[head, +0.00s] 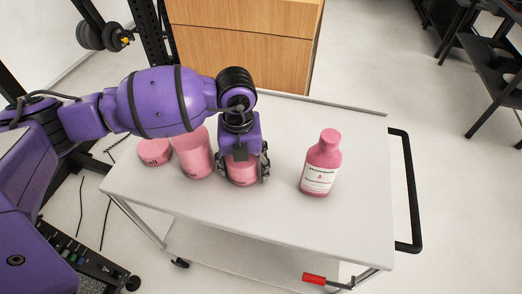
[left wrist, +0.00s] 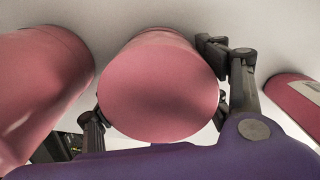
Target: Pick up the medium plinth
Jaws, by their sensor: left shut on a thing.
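The medium plinth is a pink cylinder (head: 242,173) near the middle of the white cart top (head: 275,215). My left gripper (head: 246,172) comes down over it from above and is shut on it, with a finger on either side. In the left wrist view the plinth's round top (left wrist: 158,92) fills the middle, between the fingers (left wrist: 160,108). The plinth looks upright; whether its base touches the cart cannot be told. My right gripper is not in view.
A taller pink cylinder (head: 194,156) stands close left of the held one, with a low pink cylinder (head: 154,152) beyond it. A pink bottle (head: 321,165) with a white label stands to the right. A wooden cabinet (head: 245,45) stands behind.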

